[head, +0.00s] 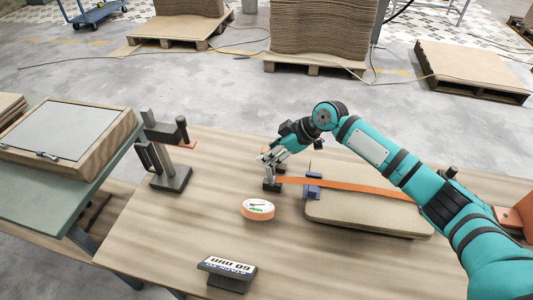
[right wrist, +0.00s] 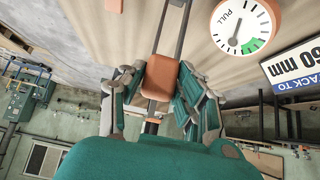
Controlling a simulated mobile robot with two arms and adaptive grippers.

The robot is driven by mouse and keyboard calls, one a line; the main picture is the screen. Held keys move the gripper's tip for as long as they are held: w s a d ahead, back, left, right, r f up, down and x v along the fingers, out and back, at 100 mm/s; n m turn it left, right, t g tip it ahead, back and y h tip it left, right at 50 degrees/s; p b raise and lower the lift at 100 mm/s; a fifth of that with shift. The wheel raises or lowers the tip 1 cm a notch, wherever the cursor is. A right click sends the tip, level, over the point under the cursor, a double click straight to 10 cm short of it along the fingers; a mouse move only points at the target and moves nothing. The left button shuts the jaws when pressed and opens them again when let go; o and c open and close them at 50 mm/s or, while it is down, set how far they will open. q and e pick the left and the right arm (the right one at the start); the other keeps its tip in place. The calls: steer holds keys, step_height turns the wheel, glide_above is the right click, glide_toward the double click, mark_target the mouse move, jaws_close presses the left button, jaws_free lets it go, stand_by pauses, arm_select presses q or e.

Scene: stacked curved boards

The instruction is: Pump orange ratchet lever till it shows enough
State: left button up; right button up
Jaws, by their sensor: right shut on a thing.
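My right gripper (head: 268,158) is over the ratchet (head: 271,185) on the wooden table. In the right wrist view, its two fingers (right wrist: 160,90) are closed on either side of the orange lever grip (right wrist: 160,77). An orange strap (head: 340,184) runs right from the ratchet across the stacked curved boards (head: 355,213). A round orange gauge (head: 258,209) lies in front of the ratchet. In the right wrist view the gauge (right wrist: 246,24) reads PULL and has a green sector. My left gripper is not in view.
A dark stand (head: 170,177) is left of the ratchet. A side table (head: 70,190) carries a framed panel (head: 65,132). Pallets of board (head: 333,35) stand behind.

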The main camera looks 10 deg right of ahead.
steer(key=o, duration=1.1)
steer(key=shift+c, duration=0.2)
steer(key=shift+r, duration=0.1)
steer(key=shift+s+d+r+p, duration=0.15)
steer(key=shift+d+r+p, duration=0.3)
steer(key=shift+p, duration=0.2)
steer(key=p+v, duration=0.4)
steer(key=v, duration=0.1)
steer(key=shift+s+d+r, duration=0.15)
steer(key=shift+r, duration=0.1)
steer(key=shift+f, duration=0.1)
